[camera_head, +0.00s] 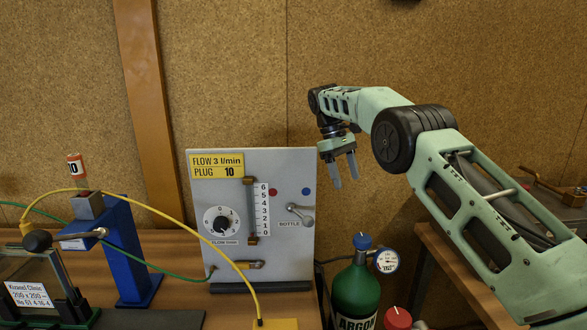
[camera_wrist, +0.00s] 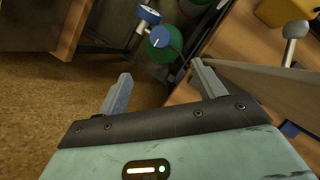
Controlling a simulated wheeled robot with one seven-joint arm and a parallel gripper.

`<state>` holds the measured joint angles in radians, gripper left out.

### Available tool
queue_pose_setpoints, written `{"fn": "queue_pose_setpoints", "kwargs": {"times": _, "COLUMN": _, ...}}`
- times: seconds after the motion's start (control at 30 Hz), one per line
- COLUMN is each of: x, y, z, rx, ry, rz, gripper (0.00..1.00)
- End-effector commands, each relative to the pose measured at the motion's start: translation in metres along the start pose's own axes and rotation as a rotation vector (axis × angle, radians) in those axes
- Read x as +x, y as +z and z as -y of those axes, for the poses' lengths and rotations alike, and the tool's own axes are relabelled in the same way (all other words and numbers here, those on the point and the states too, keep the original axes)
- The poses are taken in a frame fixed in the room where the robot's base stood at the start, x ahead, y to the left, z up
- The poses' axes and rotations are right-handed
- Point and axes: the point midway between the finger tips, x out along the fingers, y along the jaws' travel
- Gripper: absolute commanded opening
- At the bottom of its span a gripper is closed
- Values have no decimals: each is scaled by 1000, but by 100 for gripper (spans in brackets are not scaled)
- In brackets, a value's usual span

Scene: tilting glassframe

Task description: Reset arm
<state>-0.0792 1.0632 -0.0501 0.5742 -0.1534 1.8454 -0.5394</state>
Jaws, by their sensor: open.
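My gripper (camera_head: 345,170) is open and empty, with its fingers pointing down, in front of the wall and just right of the upper right edge of the grey flow panel (camera_head: 207,265). In the wrist view my gripper (camera_wrist: 163,90) shows two spread fingers with nothing between them. My arm reaches in from the lower right. The panel carries a yellow label reading FLOW 3 l/min, PLUG 10, a dial (camera_head: 221,222), a scale numbered 0 to 6 and a bottle lever (camera_head: 299,215). The panel's edge shows at the right of the wrist view (camera_wrist: 270,85).
A blue stand (camera_head: 122,255), a glass frame (camera_head: 35,285), and yellow (camera_head: 200,234) and green hoses occupy the left. A wooden bench (camera_head: 455,265) stands at right.

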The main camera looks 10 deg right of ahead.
Motion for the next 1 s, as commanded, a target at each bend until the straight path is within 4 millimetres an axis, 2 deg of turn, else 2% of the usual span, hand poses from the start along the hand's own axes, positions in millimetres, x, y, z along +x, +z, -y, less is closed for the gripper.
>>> {"fn": "queue_pose_setpoints", "kwargs": {"times": 0.23, "x": 0, "y": 8, "z": 0, "rx": 32, "ry": 5, "rz": -44, "gripper": 68}}
{"fn": "queue_pose_setpoints", "kwargs": {"times": 0.47, "x": 12, "y": 35, "z": 14, "rx": 131, "ry": 11, "rz": -170, "gripper": 68}}
{"fn": "queue_pose_setpoints", "kwargs": {"times": 0.77, "x": 50, "y": 94, "z": 59, "rx": 287, "ry": -1, "rz": -345, "gripper": 68}}
{"fn": "queue_pose_setpoints", "kwargs": {"times": 1.0, "x": 96, "y": 154, "z": 108, "rx": 419, "ry": -21, "rz": -473, "gripper": 68}}
